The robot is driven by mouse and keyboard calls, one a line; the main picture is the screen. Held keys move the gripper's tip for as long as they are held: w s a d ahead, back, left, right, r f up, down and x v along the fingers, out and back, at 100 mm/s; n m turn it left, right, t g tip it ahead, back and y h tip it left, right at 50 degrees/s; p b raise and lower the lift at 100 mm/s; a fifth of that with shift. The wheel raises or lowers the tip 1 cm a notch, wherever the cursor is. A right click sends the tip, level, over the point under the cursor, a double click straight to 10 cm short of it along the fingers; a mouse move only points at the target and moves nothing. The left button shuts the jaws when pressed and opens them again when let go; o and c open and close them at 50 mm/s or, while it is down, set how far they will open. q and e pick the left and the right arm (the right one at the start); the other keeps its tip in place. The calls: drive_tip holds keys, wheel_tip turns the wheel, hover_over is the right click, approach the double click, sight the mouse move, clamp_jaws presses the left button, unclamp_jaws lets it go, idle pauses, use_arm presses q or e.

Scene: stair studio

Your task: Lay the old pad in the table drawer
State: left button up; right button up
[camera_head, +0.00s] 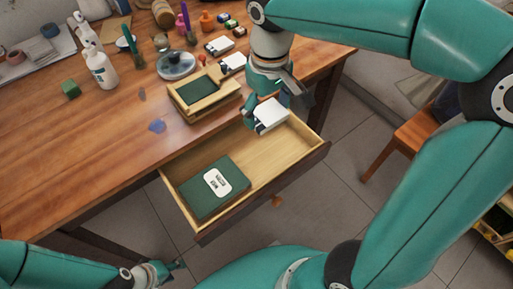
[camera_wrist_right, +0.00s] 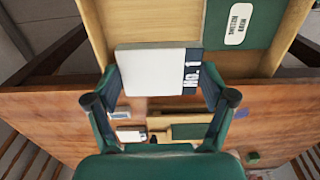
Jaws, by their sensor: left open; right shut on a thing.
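A white pad with a dark lettered strip (camera_head: 271,115) is held in my right gripper (camera_head: 268,104), over the back right part of the open drawer (camera_head: 187,217). In the right wrist view, the pad (camera_wrist_right: 150,72) sits between both fingers of my right gripper (camera_wrist_right: 160,88), with the drawer's bare floor (camera_wrist_right: 160,22) beyond it. Whether the pad touches the drawer floor is unclear. A dark green book with a white label (camera_head: 205,197) lies in the drawer's left part. My left gripper (camera_head: 168,270) is open and empty at the lower left, away from the drawer.
On the wooden table (camera_head: 60,160) stand a wooden tray with a green inset (camera_head: 200,92), a glass lid (camera_head: 176,65), white bottles (camera_head: 100,68) and a green cube (camera_head: 70,89). Two more white pads (camera_head: 219,46) (camera_head: 232,64) lie behind the tray. A wooden stool (camera_head: 415,135) stands at right.

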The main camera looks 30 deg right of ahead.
sight(266, 113)
wheel_tip(266, 113, down, 15)
drive_tip(key=b, duration=0.3)
drive_tip(key=shift+f, duration=0.15)
drive_tip(key=shift+f+b, duration=0.1)
drive_tip(key=shift+b, duration=0.25)
drive_tip(key=o, duration=1)
drive_tip(key=shift+a, duration=0.1)
drive_tip(key=shift+r, duration=0.2)
wheel_tip(266, 113, up, 12)
drive_tip(key=p, duration=0.3)
